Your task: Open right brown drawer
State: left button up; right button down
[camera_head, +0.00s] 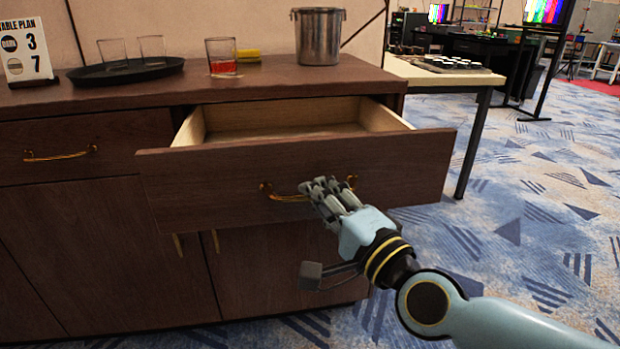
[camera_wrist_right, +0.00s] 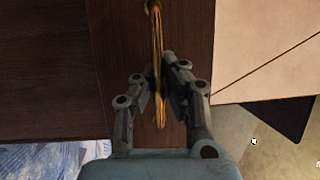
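The right brown drawer (camera_head: 230,180) of the dark wood cabinet is pulled out, showing its pale, seemingly empty inside (camera_head: 285,118). Its brass handle (camera_head: 284,193) is on the front panel. My right gripper (camera_head: 325,190) is at the right part of this handle, covering some of it. In the right wrist view the handle (camera_wrist_right: 157,50) runs between the two fingers of the gripper (camera_wrist_right: 157,88), which are closed in around it. The left brown drawer (camera_head: 110,138), with its own brass handle (camera_head: 60,155), is shut. My left gripper is in neither view.
On the cabinet top (camera_head: 270,84) stand a black tray (camera_head: 127,70) with two glasses, a glass of red drink (camera_head: 221,57), a yellow sponge-like block (camera_head: 248,56), a metal bucket (camera_head: 319,36) and a sign (camera_head: 25,50). A table (camera_head: 440,75) stands at right. Patterned carpet (camera_head: 540,200) is clear there.

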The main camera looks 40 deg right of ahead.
jog(key=s, duration=0.1)
jog(key=s+a+b, duration=0.1)
jog(key=s+a, duration=0.1)
jog(key=s, duration=0.1)
jog(key=shift+a+f+b, duration=0.2)
jog(key=shift+f+b, duration=0.1)
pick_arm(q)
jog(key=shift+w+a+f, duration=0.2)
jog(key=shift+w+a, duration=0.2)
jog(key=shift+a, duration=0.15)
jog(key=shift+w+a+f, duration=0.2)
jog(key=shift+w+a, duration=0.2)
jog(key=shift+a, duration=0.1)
pick_arm(e)
jog(key=shift+s, duration=0.1)
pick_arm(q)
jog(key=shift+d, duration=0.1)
pick_arm(e)
jog(key=c, duration=2)
grip_release()
